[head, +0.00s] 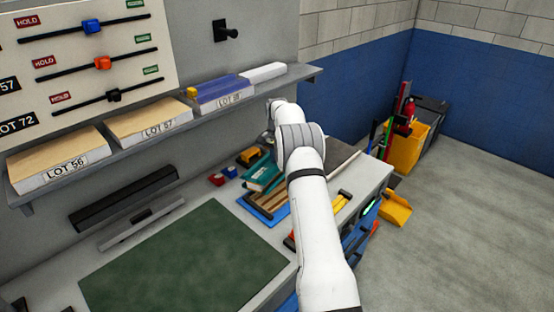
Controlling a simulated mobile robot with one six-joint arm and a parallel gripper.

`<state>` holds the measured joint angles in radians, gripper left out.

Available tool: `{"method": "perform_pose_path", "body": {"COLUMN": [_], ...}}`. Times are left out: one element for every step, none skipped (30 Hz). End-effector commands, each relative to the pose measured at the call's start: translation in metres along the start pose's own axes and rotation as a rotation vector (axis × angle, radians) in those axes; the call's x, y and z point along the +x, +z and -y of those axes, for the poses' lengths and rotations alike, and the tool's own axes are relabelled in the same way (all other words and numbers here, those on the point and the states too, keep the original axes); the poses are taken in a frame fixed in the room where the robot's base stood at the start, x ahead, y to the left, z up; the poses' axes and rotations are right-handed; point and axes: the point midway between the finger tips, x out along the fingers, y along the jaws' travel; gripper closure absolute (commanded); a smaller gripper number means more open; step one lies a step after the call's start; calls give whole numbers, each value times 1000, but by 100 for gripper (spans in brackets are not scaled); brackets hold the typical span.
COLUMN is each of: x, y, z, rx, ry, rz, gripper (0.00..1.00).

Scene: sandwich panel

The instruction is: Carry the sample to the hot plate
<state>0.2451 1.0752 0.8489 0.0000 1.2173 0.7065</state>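Sample-like panels lie on the wall shelf: a tan-topped one labelled LOT 56 (58,158), a tan-topped one labelled LOT 57 (148,119), and a blue-purple-topped one (219,90) whose lot number is hard to read. A plain white block (263,74) lies at the shelf's right end. I cannot tell which is the task's sample. No hot plate can be identified for sure; a dark grey flat surface (341,154) shows partly behind my arm on the bench. My arm reaches over the bench's right part; my gripper is hidden beyond it.
A board (70,50) with sliders on HOLD tracks hangs above the shelf (190,127). A dark green mat (190,262) lies clear on the bench. A teal book-like item (262,173), wooden strips and small tools crowd near my arm. Yellow bins stand on the floor at right.

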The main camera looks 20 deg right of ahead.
Motion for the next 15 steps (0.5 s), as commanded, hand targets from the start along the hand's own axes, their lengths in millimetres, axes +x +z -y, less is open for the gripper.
{"method": "perform_pose_path", "body": {"x": [0, 1, 1, 2, 2, 2, 3, 3, 4, 4, 4, 4, 4, 4, 4], "y": [0, 0, 0, 0, 0, 0, 0, 0, 0, 0, 0, 0, 0, 0, 0], "z": [0, 0, 0, 0, 0, 0, 0, 0, 0, 0, 0, 0, 0, 0, 0], "rx": [0, 0, 0, 0, 0, 0, 0, 0, 0, 0, 0, 0, 0, 0, 1], "ry": [-1, -1, -1, -1, -1, -1, -1, -1, -1, -1, -1, -1, -1, -1, -1], "rz": [-1, -1, -1, -1, -1, -1, -1, -1, -1, -1, -1, -1, -1, -1, -1], "gripper": [99, 99, 99, 99, 99, 99, 99, 99, 99, 99, 99, 99, 99, 99, 99]}}
